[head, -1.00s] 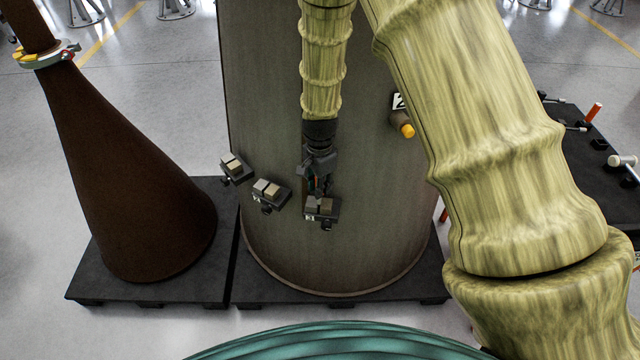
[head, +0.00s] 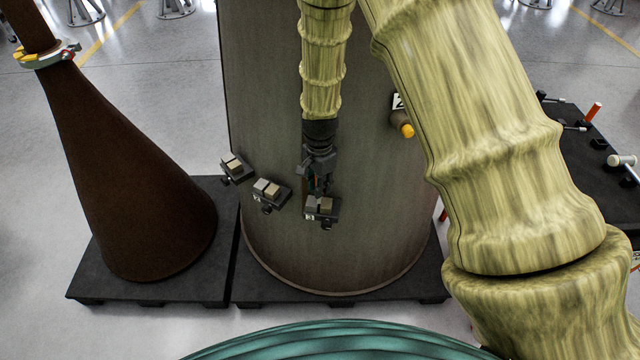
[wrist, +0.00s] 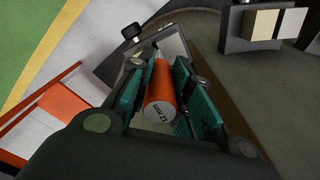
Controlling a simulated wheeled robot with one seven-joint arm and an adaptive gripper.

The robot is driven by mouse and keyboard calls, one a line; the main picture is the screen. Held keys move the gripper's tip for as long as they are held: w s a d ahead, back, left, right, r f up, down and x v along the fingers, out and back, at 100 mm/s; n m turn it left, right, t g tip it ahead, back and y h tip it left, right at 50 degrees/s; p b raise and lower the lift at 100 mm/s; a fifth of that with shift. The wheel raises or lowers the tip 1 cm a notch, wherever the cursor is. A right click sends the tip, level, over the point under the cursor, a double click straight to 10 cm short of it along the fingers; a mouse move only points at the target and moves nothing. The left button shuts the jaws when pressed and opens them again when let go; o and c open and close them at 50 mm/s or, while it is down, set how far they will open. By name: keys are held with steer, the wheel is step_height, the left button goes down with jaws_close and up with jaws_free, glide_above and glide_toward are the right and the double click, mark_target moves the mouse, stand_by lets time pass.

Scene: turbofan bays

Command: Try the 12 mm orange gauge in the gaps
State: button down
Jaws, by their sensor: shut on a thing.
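My gripper (head: 318,186) is shut on the orange gauge. In the wrist view the gauge (wrist: 160,93) is a short orange cylinder with a pale end marked 12 mm, held between the teal finger pads (wrist: 158,98). In the head view the gripper hangs in front of the big grey cylinder, just above the lowest gap block (head: 322,208), and largely hides the gauge. Two more gap blocks, a middle one (head: 268,192) and an upper one (head: 236,168), sit to the left on the same cylinder. I cannot tell whether the gauge touches a block.
The grey cylinder (head: 285,250) stands on a dark pallet. A brown cone (head: 140,200) stands on another pallet at left. A yellow-tipped peg (head: 403,125) juts from the cylinder at right. A dark table (head: 590,150) with tools is at far right.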

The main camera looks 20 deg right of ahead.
steer(key=shift+f, duration=0.25)
stand_by(0.7)
steer(key=shift+r, duration=0.15)
stand_by(0.3)
steer(key=shift+r+p, duration=2.15)
steer(key=shift+r, duration=0.7)
stand_by(0.4)
